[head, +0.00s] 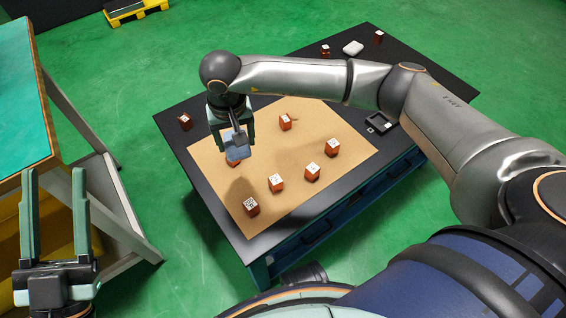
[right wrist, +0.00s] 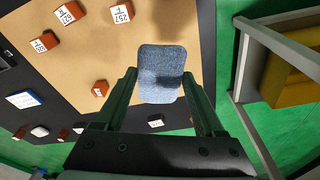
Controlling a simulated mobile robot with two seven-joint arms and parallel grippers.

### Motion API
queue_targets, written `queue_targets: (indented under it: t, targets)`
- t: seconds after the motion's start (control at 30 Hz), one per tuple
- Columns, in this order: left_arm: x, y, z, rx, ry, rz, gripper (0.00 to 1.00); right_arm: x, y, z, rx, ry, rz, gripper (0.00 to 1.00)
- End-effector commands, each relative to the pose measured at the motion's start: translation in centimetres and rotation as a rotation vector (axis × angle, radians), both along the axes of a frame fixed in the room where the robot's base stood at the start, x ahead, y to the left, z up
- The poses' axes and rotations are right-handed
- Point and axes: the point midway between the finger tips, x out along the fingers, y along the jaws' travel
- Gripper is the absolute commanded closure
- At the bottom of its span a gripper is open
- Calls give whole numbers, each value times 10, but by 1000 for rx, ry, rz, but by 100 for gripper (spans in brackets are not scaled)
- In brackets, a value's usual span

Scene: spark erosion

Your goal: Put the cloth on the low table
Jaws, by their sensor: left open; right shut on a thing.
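The cloth (head: 237,150) is a small, flat, blue-grey piece. My right gripper (head: 232,136) is shut on it and holds it above the low table (head: 218,203), over the left part of a tan mat. A shadow falls on the mat beneath. In the right wrist view the cloth (right wrist: 160,62) shows between the fingers, with the mat behind it. The low table has a black top and a blue body with drawers. My left gripper (head: 55,174) is open and empty at the lower left, away from the low table.
Several orange-red labelled blocks (head: 277,183) stand on the tan mat (head: 340,166) and on the black top. A small black-framed device (head: 381,123) and a white object (head: 352,48) lie there too. A teal-topped bench (head: 22,95) stands at the left. A yellow pallet (head: 135,10) is far back.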

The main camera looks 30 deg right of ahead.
Motion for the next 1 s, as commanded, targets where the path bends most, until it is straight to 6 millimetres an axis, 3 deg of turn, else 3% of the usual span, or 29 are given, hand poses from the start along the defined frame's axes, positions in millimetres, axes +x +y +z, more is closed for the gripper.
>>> queue_targets:
  t: [0.03,0.27,0.37,0.73,1.0]
  targets:
    - [-8,-2,-5,-2,-55,-12,50,6,4,-13,0,-4,-8,82]
    - [-33,-6,14,-4,-204,-46,50,17,13,-18,0,-3,-29,82]
    - [-36,-6,15,-5,-221,-51,50,19,7,-22,0,-1,-34,82]
    - [-36,-8,-3,-23,-206,-68,50,19,-78,-61,-1,0,-39,82]
    - [-35,-9,-15,-34,-194,-80,50,20,-107,-95,-1,-2,-32,82]
